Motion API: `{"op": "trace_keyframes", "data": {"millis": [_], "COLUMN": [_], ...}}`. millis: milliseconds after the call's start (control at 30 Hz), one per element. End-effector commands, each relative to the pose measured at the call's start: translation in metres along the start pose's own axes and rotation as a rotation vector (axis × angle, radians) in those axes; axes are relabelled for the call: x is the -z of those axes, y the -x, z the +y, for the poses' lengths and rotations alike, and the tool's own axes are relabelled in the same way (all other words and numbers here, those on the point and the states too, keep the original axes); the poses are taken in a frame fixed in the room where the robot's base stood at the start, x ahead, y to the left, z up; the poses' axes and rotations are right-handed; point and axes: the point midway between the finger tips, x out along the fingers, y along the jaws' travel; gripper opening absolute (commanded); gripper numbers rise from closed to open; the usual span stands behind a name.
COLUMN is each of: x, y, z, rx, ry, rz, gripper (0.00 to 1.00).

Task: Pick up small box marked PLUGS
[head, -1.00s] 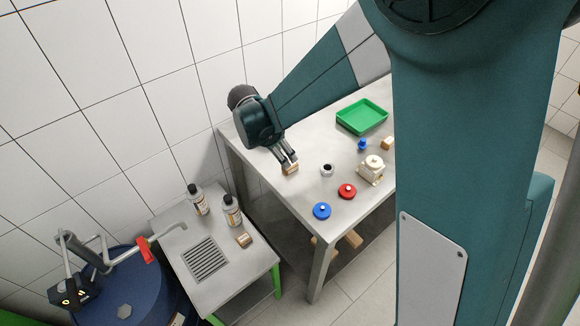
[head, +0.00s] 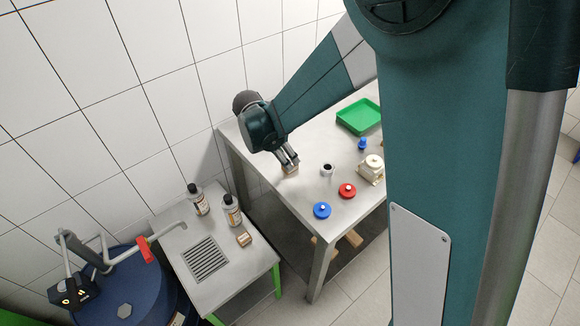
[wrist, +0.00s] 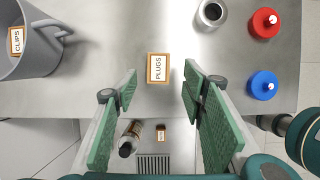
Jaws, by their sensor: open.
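The small box marked PLUGS (wrist: 158,68) lies on the grey table with its white label facing up and orange-brown edges. In the wrist view it sits in the gap between the fingertips, near their ends, with space on both sides. My gripper (wrist: 158,82) is open and empty. In the head view my gripper (head: 290,160) points down just above the box (head: 291,171), which is partly hidden by the fingers. I cannot tell the exact height between them.
A grey container (wrist: 45,45) holding a box marked CLIPS (wrist: 16,40) stands left of the fingers. A metal ring-like part (wrist: 211,13), red disc (wrist: 265,22) and blue disc (wrist: 262,85) are at right. A green tray (head: 358,117) is farther back. A lower bench (head: 215,290) holds bottles.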

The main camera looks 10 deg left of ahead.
Motion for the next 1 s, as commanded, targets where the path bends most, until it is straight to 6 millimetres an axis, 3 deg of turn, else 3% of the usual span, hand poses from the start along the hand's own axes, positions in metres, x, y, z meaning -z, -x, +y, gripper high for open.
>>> {"op": "trace_keyframes", "data": {"millis": [267, 700, 1000], "x": [0.0, -0.001, -0.001], "y": [-0.01, -0.049, -0.052], "z": [0.001, 0.003, 0.003], "rx": [0.0, 0.0, 0.0], "ry": [0.0, 0.0, 0.0], "rz": [0.0, 0.0, 0.0], "gripper": [0.41, 0.41, 0.41]}}
